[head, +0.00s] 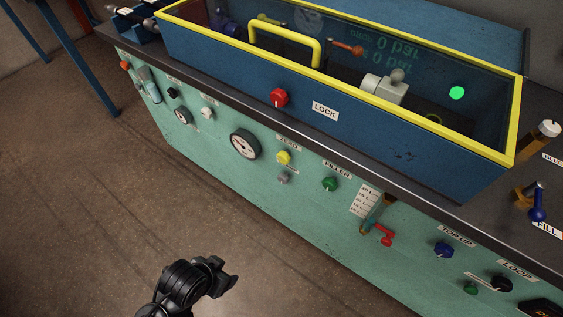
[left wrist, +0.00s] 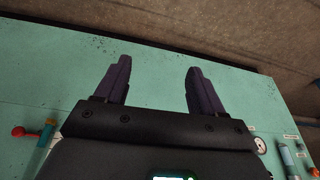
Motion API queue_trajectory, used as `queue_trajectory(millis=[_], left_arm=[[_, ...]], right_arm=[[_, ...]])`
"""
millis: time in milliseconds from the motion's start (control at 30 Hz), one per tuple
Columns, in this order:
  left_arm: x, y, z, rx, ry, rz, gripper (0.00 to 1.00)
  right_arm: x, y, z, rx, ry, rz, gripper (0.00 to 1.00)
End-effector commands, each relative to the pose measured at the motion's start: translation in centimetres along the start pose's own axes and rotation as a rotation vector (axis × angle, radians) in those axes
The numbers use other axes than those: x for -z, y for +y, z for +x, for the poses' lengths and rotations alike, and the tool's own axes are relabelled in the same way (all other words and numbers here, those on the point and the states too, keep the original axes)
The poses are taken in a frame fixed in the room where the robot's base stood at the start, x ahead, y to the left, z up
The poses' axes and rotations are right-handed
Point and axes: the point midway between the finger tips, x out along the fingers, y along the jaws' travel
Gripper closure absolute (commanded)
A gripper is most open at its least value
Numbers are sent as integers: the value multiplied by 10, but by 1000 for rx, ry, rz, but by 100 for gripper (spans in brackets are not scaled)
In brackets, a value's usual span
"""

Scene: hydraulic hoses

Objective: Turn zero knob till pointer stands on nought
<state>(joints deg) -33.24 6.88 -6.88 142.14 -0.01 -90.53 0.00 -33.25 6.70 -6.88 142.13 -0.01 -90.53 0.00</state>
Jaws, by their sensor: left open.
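The zero knob (head: 284,158) is a small yellow knob on the green front panel, just below the ZERO label (head: 288,142) in the head view. The round white-faced gauge (head: 245,145) sits to its left. Its dark pointer is too small to read exactly. My left gripper (head: 227,277) is low in the head view, in front of the panel and apart from the knob. In the left wrist view its two dark fingers (left wrist: 159,72) are spread with nothing between them. The zero knob does not show there. My right gripper is out of view.
A grey knob (head: 283,178) sits close under the yellow one. A green knob (head: 330,184) and a red-handled tap (head: 382,236) are further right. A red LOCK knob (head: 279,97) is on the blue box (head: 230,84) above. Open floor (head: 120,220) lies before the panel.

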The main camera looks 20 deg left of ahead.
Motion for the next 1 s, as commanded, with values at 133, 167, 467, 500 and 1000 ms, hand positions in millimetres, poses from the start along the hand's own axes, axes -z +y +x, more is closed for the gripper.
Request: queue_trajectory(millis=[133, 167, 467, 500, 1000], left_arm=[[0, 0, -1, 0, 1, 0, 31], [0, 0, -1, 0, 1, 0, 31], [0, 0, 0, 0, 0, 1, 31], [0, 0, 0, 0, 1, 8, 31], [115, -4, 3, 118, 646, 319, 31]], right_arm=[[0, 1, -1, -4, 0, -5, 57], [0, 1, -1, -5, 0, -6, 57], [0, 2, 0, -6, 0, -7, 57], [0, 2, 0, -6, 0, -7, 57], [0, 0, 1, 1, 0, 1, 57]])
